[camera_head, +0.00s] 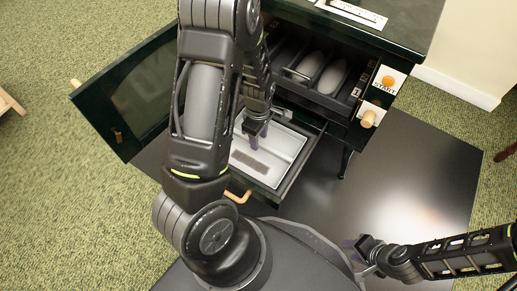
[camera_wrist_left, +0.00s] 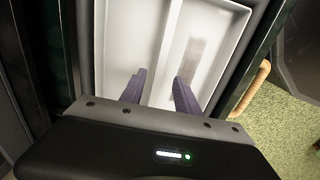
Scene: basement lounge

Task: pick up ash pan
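The ash pan (camera_head: 284,143) is a pale grey-white tray with raised rims and a dividing ridge, lying in the pulled-out lower drawer of the dark stove. A dark smudge marks its floor. My left gripper (camera_head: 254,141) points down over the pan. In the left wrist view my left gripper (camera_wrist_left: 159,78) shows two purple fingers spread apart, one on each side of the ridge of the ash pan (camera_wrist_left: 130,30). I cannot tell whether they touch it. My right gripper (camera_head: 360,250) is at the lower right, away from the pan; its fingers are unclear.
The stove door (camera_head: 130,95) hangs open at the left. Above the drawer, the open firebox (camera_head: 325,75) holds grey, rounded pieces. A START button (camera_head: 388,82) and a wooden knob (camera_head: 368,119) are on the right. The drawer has a wooden handle (camera_head: 238,197).

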